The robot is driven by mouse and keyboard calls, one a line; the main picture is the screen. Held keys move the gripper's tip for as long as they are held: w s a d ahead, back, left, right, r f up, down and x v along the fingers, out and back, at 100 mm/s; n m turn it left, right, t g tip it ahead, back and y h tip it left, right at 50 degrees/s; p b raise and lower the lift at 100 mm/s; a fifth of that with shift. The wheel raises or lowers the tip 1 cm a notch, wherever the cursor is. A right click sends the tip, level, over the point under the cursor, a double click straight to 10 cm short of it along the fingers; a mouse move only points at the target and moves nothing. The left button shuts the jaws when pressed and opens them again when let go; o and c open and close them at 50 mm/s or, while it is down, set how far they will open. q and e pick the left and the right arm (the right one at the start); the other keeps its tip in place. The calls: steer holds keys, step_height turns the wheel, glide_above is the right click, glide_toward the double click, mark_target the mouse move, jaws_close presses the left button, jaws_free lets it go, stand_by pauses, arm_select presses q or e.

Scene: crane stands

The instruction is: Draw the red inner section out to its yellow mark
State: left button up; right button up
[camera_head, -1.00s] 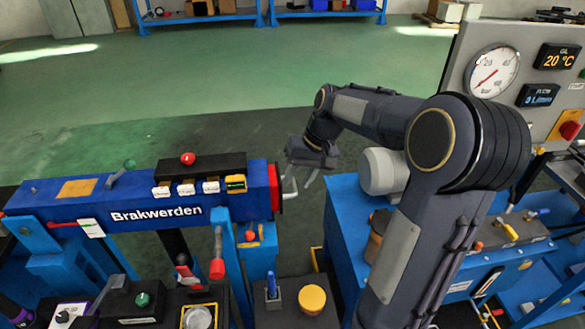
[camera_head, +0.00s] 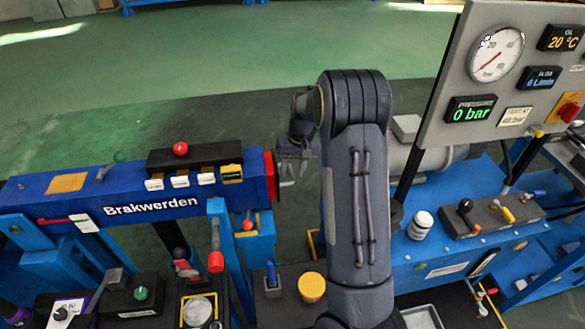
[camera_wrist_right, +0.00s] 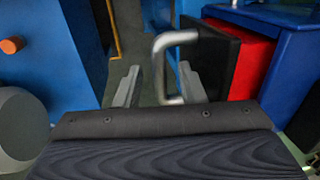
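The blue boom marked "Brakwerden" (camera_head: 150,200) lies across the left of the head view. The red inner section (camera_head: 271,175) shows as a narrow band at its right end. In the right wrist view, the red section (camera_wrist_right: 250,65) sits between the blue boom and a black end plate (camera_wrist_right: 212,62). A silver handle (camera_wrist_right: 160,68) sticks out from that plate. My right gripper (camera_wrist_right: 158,88) is open, its fingers apart, with the handle's bar between them in the picture; contact cannot be told. It also shows at the boom's end in the head view (camera_head: 292,158). No yellow mark on the red section shows. My left gripper is not in view.
A blue bench (camera_head: 440,255) with levers and a grey gauge panel (camera_head: 445,130) reading 0 bar stands at the right. A black box with a yellow knob (camera_head: 312,287) is below the boom's end. Green floor beyond the boom is clear.

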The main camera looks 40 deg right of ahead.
steer(key=shift+f, duration=0.15)
jaws_close()
steer(key=s+d+b, duration=0.1)
steer(key=s+d, duration=0.4)
steer(key=d, duration=0.4)
steer(key=shift+d, duration=0.15)
steer(key=shift+c, duration=0.3)
jaws_free()
steer(key=shift+o, duration=0.3)
